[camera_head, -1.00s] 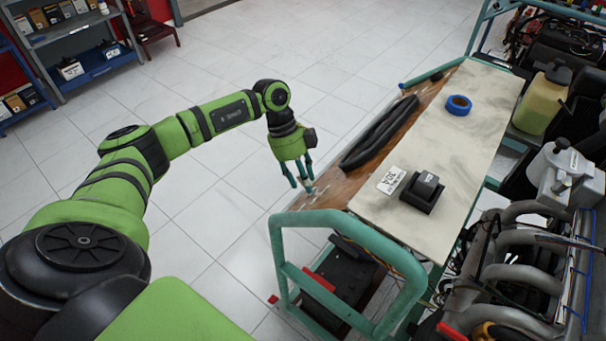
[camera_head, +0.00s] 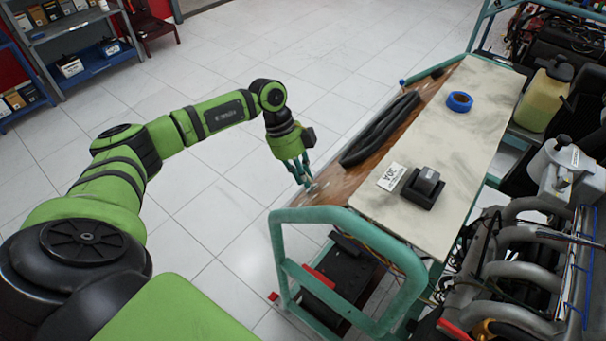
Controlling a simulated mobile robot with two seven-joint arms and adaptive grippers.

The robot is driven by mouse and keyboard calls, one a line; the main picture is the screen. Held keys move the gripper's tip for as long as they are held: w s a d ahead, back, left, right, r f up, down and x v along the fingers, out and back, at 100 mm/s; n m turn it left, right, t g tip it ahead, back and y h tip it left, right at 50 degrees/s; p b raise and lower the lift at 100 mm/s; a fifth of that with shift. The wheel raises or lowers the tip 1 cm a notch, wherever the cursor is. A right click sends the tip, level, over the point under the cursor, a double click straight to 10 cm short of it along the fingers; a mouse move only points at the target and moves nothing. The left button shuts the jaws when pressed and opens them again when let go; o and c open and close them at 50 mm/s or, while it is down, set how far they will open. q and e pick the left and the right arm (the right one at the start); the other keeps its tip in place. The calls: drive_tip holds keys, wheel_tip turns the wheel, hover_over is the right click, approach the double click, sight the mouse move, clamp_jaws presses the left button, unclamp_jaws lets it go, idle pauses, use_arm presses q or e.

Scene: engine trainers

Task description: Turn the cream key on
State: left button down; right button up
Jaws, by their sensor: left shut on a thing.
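My left gripper (camera_head: 303,180) comes in from the left with its teal fingers pointing down at the near left end of the wooden panel of the engine trainer. It is shut on the cream key, which is mostly hidden by the fingers. Only a small pale patch shows at the fingertips, and I cannot make out which way the key is turned. My right gripper is not in view.
A teal tube frame (camera_head: 345,217) stands just in front of the panel. Engine parts fill the right side. The tiled floor at left is clear.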

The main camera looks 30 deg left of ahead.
use_arm(q)
drive_tip(key=m, duration=0.1)
drive_tip(key=m+t+b, duration=0.1)
drive_tip(key=m+b, duration=0.1)
drive_tip(key=shift+s+a+f+t, duration=0.15)
drive_tip(key=shift+f+t, duration=0.1)
drive_tip(key=shift+t, duration=0.05)
drive_tip(key=shift+r+m+t+h+b, duration=0.1)
drive_tip(key=shift+m+t+h+b, duration=0.5)
drive_tip(key=shift+m+b, duration=0.6)
drive_tip(key=c, duration=1.2)
unclamp_jaws()
drive_tip(key=shift+r, duration=0.1)
drive_tip(key=v, duration=1.2)
